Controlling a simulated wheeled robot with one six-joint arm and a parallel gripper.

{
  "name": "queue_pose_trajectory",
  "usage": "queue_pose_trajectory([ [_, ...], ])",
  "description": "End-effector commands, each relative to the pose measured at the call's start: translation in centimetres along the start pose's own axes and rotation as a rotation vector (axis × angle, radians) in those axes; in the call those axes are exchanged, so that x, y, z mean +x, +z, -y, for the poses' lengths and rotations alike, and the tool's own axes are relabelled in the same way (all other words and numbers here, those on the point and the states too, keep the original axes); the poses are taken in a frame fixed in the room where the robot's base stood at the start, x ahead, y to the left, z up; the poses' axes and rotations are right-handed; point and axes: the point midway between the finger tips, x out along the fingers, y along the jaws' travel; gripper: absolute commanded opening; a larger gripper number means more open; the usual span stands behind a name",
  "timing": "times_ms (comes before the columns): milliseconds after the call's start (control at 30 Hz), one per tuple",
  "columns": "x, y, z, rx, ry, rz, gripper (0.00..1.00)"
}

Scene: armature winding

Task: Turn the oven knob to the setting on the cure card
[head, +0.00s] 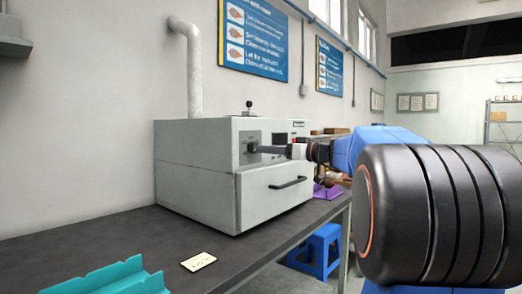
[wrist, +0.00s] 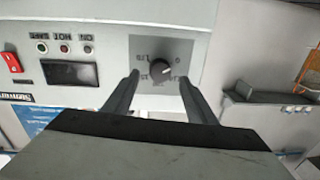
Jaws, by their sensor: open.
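The oven (head: 195,178) is a grey box on the dark workbench, with a vent pipe rising behind it. Its black knob (wrist: 160,68) sits on a grey dial plate (wrist: 143,48) in the wrist view, which appears upside down. The dial markings are too blurred to read surely. My gripper (wrist: 160,82) is open, with one finger on each side of the knob and gaps showing to both. In the head view my gripper (head: 262,149) reaches the oven front and hides most of the knob. The cream cure card (head: 198,262) lies on the bench; its writing is not legible.
A teal tray (head: 115,280) lies at the bench's front left. The oven door handle (head: 288,183) sticks out below my gripper. A dark display (wrist: 70,74), small lamps and a red switch (wrist: 12,62) are beside the knob. A blue stool (head: 318,250) stands beside the bench.

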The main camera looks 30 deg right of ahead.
Motion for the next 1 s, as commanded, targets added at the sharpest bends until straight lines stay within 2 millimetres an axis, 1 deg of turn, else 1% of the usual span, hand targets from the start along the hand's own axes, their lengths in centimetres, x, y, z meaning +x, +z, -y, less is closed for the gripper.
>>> queue_pose_trajectory([
  [33, 0.8, 0.0, 0.0, 0.001, -0.002, 0.000, 0.51],
  [100, 1.7, 0.0, 0.1, 0.000, -0.003, 0.001, 0.51],
  [300, 3.6, 0.0, 0.0, 0.000, -0.001, 0.001, 0.51],
  [467, 4.2, 0.0, 0.0, 0.000, 0.000, 0.001, 0.51],
  [733, 4.3, 0.0, 0.0, 0.000, 0.001, 0.001, 0.51],
  [767, 4.3, 0.0, 0.0, 0.000, 0.001, 0.001, 0.44],
  [800, 4.3, 0.0, 0.0, 0.000, 0.001, 0.001, 0.35],
  [867, 4.3, 0.0, 0.0, 0.000, 0.001, 0.001, 0.20],
  [900, 4.3, 0.0, 0.0, 0.000, 0.001, 0.001, 0.11],
  [1000, 4.3, 0.0, 0.0, 0.000, 0.001, 0.001, 0.10],
])
